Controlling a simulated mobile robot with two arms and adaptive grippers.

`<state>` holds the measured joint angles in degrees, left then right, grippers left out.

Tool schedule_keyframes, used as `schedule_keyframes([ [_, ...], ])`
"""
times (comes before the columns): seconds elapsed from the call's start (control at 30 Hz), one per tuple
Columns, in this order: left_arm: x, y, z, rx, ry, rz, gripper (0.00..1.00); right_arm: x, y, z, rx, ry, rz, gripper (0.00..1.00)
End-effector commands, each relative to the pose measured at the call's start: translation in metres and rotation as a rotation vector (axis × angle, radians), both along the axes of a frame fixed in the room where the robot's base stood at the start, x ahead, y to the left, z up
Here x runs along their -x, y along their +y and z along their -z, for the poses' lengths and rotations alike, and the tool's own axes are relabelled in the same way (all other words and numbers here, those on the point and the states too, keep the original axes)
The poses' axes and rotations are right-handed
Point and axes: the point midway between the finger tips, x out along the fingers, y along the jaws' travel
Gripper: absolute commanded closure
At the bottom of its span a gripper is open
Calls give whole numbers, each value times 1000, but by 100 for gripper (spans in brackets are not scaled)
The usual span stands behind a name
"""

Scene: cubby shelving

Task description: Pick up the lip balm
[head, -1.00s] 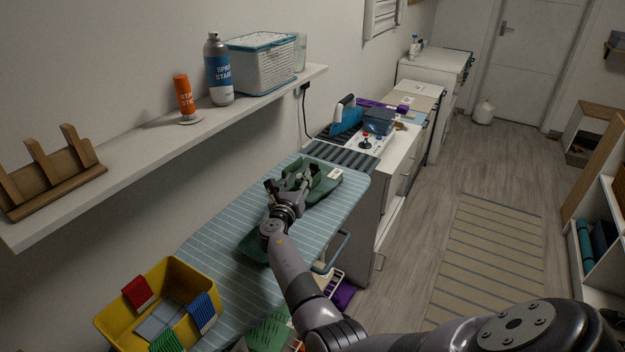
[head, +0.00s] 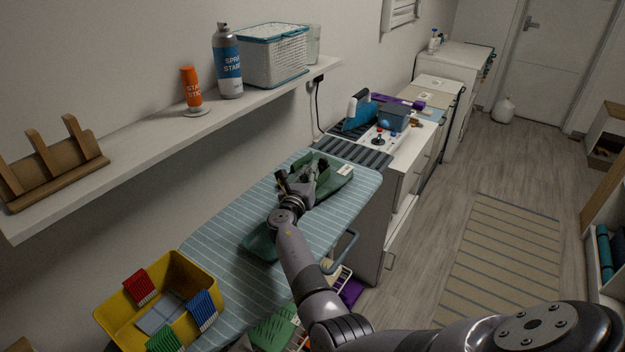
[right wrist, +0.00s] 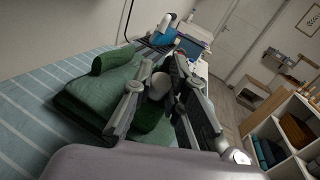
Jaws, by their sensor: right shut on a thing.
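My right gripper (head: 303,180) is over the green folded garment (head: 338,178) on the striped ironing board (head: 225,240). In the right wrist view its fingers (right wrist: 168,92) are closed around a small pale, rounded thing (right wrist: 160,84), which looks to be the lip balm. Most of it is hidden by the fingers, and no label can be read. The green garment (right wrist: 100,92) lies close beside and below the fingers; I cannot tell whether they touch it. My left gripper is not in view.
A wall shelf (head: 150,140) above holds an orange stain stick (head: 192,88), a spray can (head: 227,65) and a white basket (head: 275,62). The floor at right is clear around a striped rug (head: 505,255).

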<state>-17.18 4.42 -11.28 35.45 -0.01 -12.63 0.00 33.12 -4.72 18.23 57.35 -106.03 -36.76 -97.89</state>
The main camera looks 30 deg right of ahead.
Motion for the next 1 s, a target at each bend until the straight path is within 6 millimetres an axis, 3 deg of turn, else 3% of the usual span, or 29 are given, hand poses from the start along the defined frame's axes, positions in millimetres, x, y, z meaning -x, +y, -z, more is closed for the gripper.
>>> schedule_keyframes([
  [0.1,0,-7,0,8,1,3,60,0,0,0,0,0,0,100],
  [0.37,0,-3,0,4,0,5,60,0,0,-1,0,0,0,100],
  [0.57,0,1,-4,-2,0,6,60,0,0,-14,-1,-3,1,100],
  [0.77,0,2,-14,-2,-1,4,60,0,1,-49,-2,-5,1,100],
  [1.0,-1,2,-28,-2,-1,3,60,0,0,-112,-3,-8,0,100],
])
